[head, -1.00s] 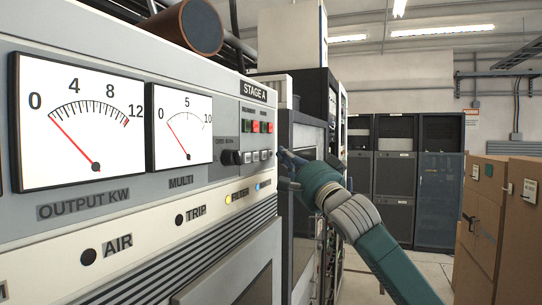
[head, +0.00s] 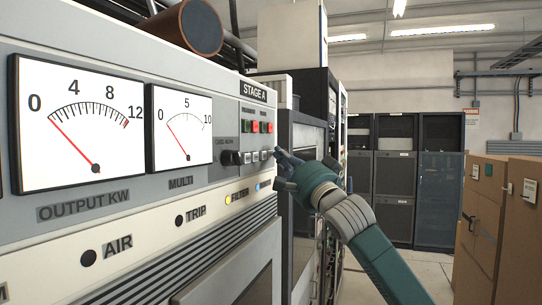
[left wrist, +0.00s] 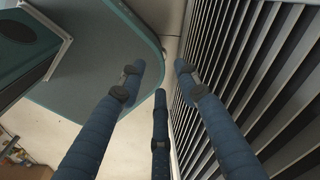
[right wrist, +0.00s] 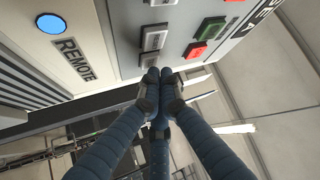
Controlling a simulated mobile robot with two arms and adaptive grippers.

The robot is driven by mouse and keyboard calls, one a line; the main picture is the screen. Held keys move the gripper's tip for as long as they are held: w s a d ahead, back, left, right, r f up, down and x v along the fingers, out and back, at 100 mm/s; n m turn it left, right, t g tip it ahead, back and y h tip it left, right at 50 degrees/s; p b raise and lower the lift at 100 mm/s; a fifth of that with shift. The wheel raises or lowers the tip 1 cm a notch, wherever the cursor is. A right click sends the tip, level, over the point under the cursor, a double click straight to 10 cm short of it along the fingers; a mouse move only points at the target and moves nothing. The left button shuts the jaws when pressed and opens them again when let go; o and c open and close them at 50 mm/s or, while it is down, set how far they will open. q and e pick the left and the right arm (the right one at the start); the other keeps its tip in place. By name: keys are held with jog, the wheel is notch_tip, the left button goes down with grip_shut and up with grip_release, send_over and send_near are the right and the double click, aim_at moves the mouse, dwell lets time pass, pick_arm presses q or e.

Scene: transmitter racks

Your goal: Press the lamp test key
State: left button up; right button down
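The grey panel keys sit in a short row (head: 256,157) under the red and green buttons, right of a black knob. Their labels are too small to read, so I cannot tell which is the lamp test key. Two light grey keys show in the right wrist view, an upper key (right wrist: 154,38) and a lower key (right wrist: 149,60). My right gripper (right wrist: 160,76) is shut and empty, fingertips together just below the lower key; I cannot tell whether they touch. It also shows in the head view (head: 279,156) at the row's right end. My left gripper (left wrist: 158,75) is open and empty.
The cabinet front carries two large meters (head: 82,120) and a lit amber lamp (head: 228,199). A blue lamp (right wrist: 51,24) marked REMOTE is lit. A louvred panel (left wrist: 255,75) is close beside my left gripper. Brown cabinets (head: 490,225) stand at the right.

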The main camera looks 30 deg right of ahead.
jog(key=shift+w+a, duration=0.25)
jog(key=shift+w, duration=0.05)
dwell(0.6)
jog(key=shift+s+d, duration=0.1)
jog(key=shift+s, duration=0.05)
jog(key=shift+s+d, duration=0.35)
jog(key=shift+s, duration=0.1)
jog(key=shift+d, duration=0.1)
jog(key=s+d+b, duration=0.1)
jog(key=s, duration=0.1)
jog(key=s+d, duration=0.1)
jog(key=d, duration=0.1)
jog(key=shift+s+b, duration=0.35)
jog(key=shift+s, duration=0.05)
